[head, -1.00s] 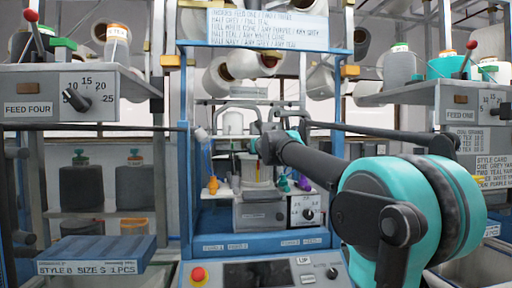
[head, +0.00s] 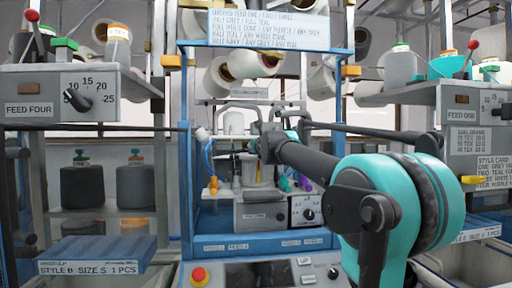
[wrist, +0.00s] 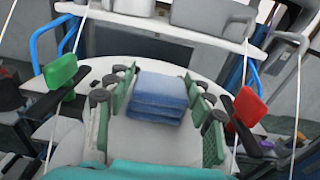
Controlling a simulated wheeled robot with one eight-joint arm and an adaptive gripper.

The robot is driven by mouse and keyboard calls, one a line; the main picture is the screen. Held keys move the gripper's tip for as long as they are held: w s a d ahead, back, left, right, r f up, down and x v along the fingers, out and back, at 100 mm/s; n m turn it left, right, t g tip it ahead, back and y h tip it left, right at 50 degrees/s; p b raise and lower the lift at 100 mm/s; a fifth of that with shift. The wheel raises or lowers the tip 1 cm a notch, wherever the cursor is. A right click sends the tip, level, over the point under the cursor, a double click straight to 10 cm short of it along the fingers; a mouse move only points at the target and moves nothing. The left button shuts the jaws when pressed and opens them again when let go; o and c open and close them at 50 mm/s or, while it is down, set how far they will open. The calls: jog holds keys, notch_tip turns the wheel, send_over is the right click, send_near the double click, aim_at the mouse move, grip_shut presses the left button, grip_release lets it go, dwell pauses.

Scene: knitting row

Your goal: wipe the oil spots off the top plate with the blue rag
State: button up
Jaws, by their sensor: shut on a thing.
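The blue rag (wrist: 158,97) is a folded, layered pad. In the wrist view it sits between the green-lined fingers of my gripper (wrist: 160,100), which is shut on it. Below and around it shows a pale, round-edged surface, the top plate (wrist: 213,73). I cannot tell whether the rag touches the plate. No oil spots can be made out; the rag and fingers cover part of the plate. In the head view my gripper (head: 272,148) is small, over the machine in the blue frame, and the rag cannot be made out there.
Green (wrist: 60,71) and red (wrist: 250,106) blocks on dark arms flank the plate. Blue bent tubes (wrist: 50,42) stand behind it. In the head view, small coloured pegs (head: 213,186) and a dial box (head: 306,210) are close to the gripper. Blue posts (head: 186,150) stand at the sides.

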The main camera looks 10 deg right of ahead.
jog(key=shift+s+f, duration=0.15)
jog(key=shift+s, duration=0.95)
jog(key=shift+w, duration=2.15)
jog(key=shift+s+r, duration=0.2)
jog(key=shift+s, duration=1.9)
jog(key=shift+w+f, duration=0.1)
jog(key=shift+w, duration=2)
jog(key=shift+r, duration=3)
jog(key=shift+r, duration=0.1)
jog(key=shift+r, duration=1.4)
